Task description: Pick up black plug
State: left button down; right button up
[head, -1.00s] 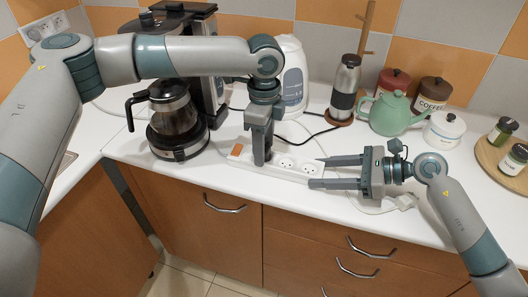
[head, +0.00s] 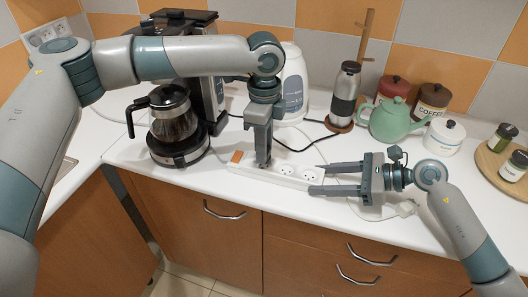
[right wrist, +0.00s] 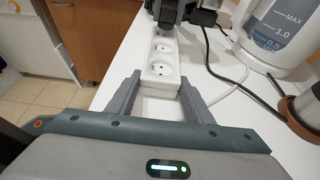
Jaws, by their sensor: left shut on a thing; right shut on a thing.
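A white power strip (head: 298,171) lies on the counter, with two empty round sockets showing. It also shows in the right wrist view (right wrist: 160,51). My left gripper (head: 263,164) points down onto the strip, left of these sockets, and is shut on the black plug. The plug is mostly hidden by the fingers in the head view; a dark shape with a black cable shows beside the left gripper in the right wrist view (right wrist: 205,17). My right gripper (head: 315,179) is shut on the strip's right end, one finger on each side.
A coffee maker (head: 175,125) stands left of the strip, and a white kettle (head: 293,85) behind it. A flask (head: 345,95), a green teapot (head: 390,120) and canisters (head: 430,100) stand at the back right. A white cord (head: 405,208) lies by my right gripper.

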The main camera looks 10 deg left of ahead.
pick_arm(q)
notch_tip(320, 180, up, 8)
jog(key=shift+r, duration=0.1)
jog(key=shift+r, duration=0.2)
dwell(0.7)
jog(key=shift+r, duration=2.7)
pick_arm(e)
jog(key=o, duration=1.4)
